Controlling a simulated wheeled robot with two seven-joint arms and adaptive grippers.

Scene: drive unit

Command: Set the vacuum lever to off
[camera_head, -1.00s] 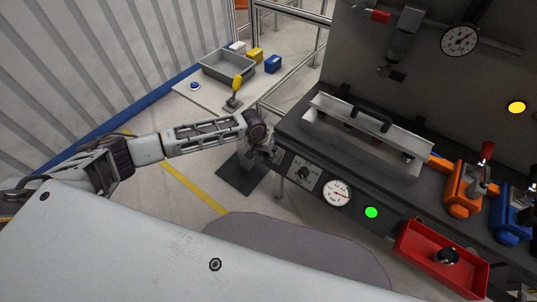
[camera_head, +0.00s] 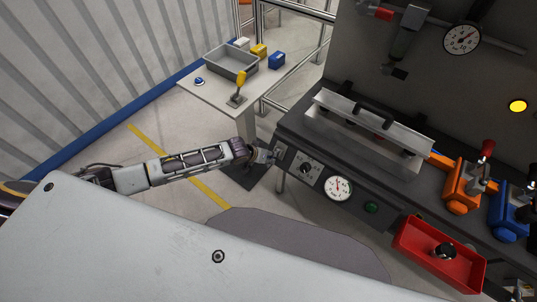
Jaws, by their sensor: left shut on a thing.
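My left gripper (camera_head: 268,155) is at the left end of the workbench's front control panel (camera_head: 320,180). It is shut on a small part there, which looks like the vacuum lever; the gripper mostly hides it, so its exact position cannot be read. To its right on the panel are a black knob (camera_head: 305,169), a round white gauge (camera_head: 338,188) and a green lamp (camera_head: 372,207), which is dark. My right gripper is not in view.
A metal fixture (camera_head: 368,120), orange clamp (camera_head: 464,187), blue clamp (camera_head: 512,212) and red tray (camera_head: 440,262) are at the right.

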